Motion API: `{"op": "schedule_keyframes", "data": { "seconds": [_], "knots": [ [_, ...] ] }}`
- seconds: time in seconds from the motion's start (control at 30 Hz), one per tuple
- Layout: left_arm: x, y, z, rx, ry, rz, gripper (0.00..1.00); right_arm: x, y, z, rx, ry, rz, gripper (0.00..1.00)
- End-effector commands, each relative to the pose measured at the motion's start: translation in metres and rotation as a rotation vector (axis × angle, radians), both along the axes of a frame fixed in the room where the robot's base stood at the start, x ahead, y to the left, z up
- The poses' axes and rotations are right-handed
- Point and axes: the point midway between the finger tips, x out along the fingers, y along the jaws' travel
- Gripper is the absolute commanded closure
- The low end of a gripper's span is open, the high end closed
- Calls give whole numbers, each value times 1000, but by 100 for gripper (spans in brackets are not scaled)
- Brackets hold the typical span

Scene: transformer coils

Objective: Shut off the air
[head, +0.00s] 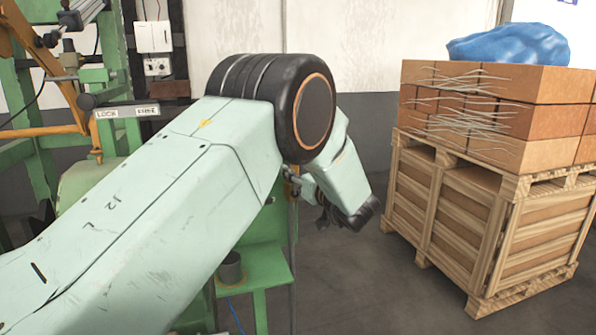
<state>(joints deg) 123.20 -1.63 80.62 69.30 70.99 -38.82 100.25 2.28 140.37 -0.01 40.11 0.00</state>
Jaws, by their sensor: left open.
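My left arm crosses the view from the lower left, bends at a black elbow joint and points down in the middle. My left gripper (322,215) shows only in part, small and dark beside the wrist; it is open, and I see nothing held in it. No air valve can be made out for certain. A green machine frame stands at the left, with LOCK (106,114) and FREE (147,111) labels and a dark round knob (87,102) left of them. My arm hides much of the machine. My right gripper is not in view.
A white box (153,37) and a smaller control box (157,66) are mounted at the back left. A green stand (262,269) is behind my arm. At the right, a wooden crate (462,208) carries cartons (545,118) and a blue bag (510,44). Grey floor (345,290) is clear between.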

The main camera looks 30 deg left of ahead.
Motion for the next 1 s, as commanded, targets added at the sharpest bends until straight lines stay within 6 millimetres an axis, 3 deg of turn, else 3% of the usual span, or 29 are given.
{"op": "schedule_keyframes", "data": {
  "seconds": [0.17, 0.67, 1.0],
  "knots": [
    [0, 0, 0, 0, 0, -1, 59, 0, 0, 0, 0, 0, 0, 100],
    [0, -1, 0, 0, 0, -2, 100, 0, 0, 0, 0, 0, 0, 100],
    [0, -1, 0, 1, 0, -1, 100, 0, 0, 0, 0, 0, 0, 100]
  ]
}}
